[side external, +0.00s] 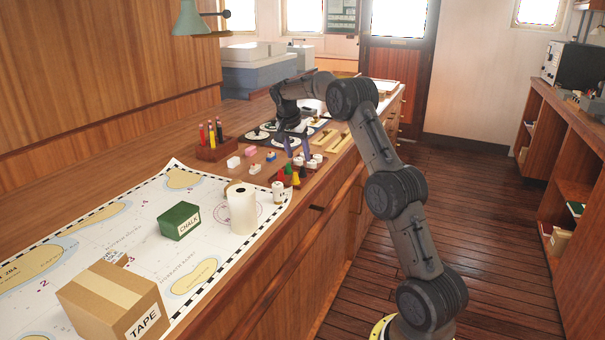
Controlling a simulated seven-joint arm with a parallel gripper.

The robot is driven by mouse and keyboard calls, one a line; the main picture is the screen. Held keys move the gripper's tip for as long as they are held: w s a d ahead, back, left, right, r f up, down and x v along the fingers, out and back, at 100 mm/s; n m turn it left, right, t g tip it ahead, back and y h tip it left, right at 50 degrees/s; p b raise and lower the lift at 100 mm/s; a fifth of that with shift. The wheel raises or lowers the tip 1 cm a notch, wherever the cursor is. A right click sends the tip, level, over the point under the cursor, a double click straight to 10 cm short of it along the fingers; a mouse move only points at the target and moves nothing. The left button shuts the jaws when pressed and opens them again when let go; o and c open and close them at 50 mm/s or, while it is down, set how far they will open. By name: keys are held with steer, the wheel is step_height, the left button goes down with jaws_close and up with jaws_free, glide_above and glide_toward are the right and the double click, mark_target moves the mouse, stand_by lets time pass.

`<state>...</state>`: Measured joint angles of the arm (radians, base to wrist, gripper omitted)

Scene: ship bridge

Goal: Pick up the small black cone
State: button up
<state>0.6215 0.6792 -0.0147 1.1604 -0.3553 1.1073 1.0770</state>
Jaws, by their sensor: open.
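My gripper (297,151) points down over the counter (225,178), with its two purple-grey fingers apart and nothing seen between them. It is above or just behind a cluster of small coloured cones and pieces. A green cone (288,170) and a yellow cone (295,178) stand in this cluster, with red parts beside them. I cannot make out the small black cone for certain; it is too small to tell or hidden among these pieces and the fingers.
Small blocks, including a pink one (250,150), lie left of my gripper. A pen holder (218,151) stands further left. A white roll (242,210), a green chalk box (179,221) and a tape carton (112,303) stand nearer, on the chart (75,235).

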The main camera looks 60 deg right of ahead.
mark_target(302, 167)
steer(key=shift+x, duration=3.05)
steer(key=shift+d+r, duration=0.1)
steer(key=shift+d, duration=0.05)
jaws_close()
